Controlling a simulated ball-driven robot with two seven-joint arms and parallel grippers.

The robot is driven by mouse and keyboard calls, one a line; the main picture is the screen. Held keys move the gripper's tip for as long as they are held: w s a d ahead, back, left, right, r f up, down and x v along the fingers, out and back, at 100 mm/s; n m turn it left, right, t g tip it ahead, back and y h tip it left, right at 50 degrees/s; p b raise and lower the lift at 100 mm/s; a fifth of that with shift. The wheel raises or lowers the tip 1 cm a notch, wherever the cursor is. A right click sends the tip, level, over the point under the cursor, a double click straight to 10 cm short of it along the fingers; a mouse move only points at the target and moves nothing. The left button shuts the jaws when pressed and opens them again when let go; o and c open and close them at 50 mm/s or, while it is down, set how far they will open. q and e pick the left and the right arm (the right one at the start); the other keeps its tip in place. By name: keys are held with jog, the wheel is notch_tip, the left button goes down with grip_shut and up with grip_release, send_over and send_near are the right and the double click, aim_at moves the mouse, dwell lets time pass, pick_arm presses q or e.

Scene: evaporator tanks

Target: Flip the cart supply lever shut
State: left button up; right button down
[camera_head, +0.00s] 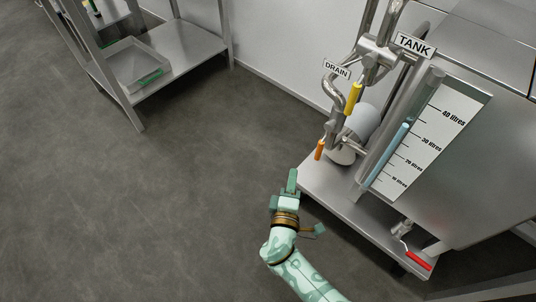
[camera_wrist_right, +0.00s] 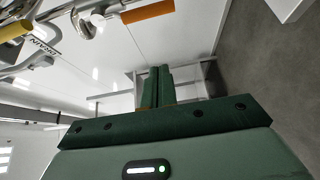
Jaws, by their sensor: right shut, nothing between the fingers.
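Three coloured lever handles show in the head view: a yellow lever (camera_head: 353,98) below the DRAIN and TANK signs, an orange lever (camera_head: 319,150) lower on the pipework, and a red lever (camera_head: 417,260) at the front right corner. No label reads "cart supply", so I cannot tell which lever it names. My right gripper (camera_head: 291,182) is shut and empty, just left of the steel platform and below the orange lever, apart from it. In the right wrist view the fingers (camera_wrist_right: 158,86) are together; the orange lever (camera_wrist_right: 147,12) and yellow lever (camera_wrist_right: 14,30) show above. My left gripper is out of view.
The tank with its litre scale (camera_head: 424,142) stands on the steel platform (camera_head: 341,205) at the right. A DRAIN sign (camera_head: 336,69) and steel pipes rise behind the levers. A steel table (camera_head: 187,50) with a tray (camera_head: 128,62) stands at the upper left. The floor between is clear.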

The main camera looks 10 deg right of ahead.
aim_at(322, 143)
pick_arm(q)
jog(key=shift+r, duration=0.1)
pick_arm(e)
jog(key=shift+r, duration=0.15)
jog(key=shift+w, duration=0.1)
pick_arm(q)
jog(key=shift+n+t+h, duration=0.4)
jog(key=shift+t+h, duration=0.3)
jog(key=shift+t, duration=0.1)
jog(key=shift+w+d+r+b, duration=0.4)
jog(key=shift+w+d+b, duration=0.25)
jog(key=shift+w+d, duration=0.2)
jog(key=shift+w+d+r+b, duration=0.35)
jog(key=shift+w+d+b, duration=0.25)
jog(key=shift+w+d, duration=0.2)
pick_arm(e)
jog(key=w+d, duration=0.6)
jog(key=shift+w+d, duration=0.25)
jog(key=shift+d, duration=0.1)
